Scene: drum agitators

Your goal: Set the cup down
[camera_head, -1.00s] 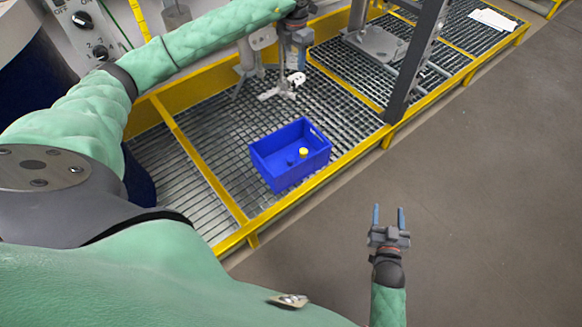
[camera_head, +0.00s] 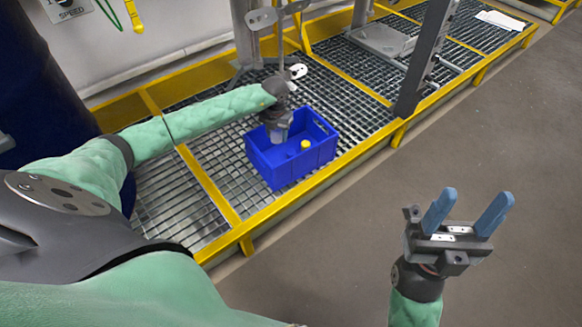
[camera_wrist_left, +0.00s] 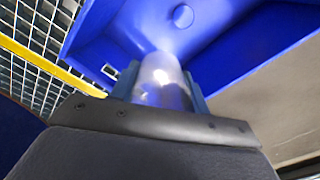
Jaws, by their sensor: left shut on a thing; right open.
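A blue crate (camera_head: 318,158) stands on the grating platform. My left gripper (camera_head: 279,132) is over the crate's left part, pointing down. In the left wrist view it is shut on a shiny, partly see-through cup (camera_wrist_left: 162,82), held between its fingers. The blue crate (camera_wrist_left: 225,50) lies beyond the cup in that view; I cannot tell whether the cup touches its floor. My right gripper (camera_head: 472,204) is open and empty, over the grey floor at the lower right.
A small yellow-topped item (camera_head: 306,145) sits in the crate. Yellow rails (camera_head: 225,207) edge and divide the grating. A dark post (camera_head: 424,62) rises right of the crate, and a stirrer stand (camera_head: 244,38) stands behind it. The floor at right is clear.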

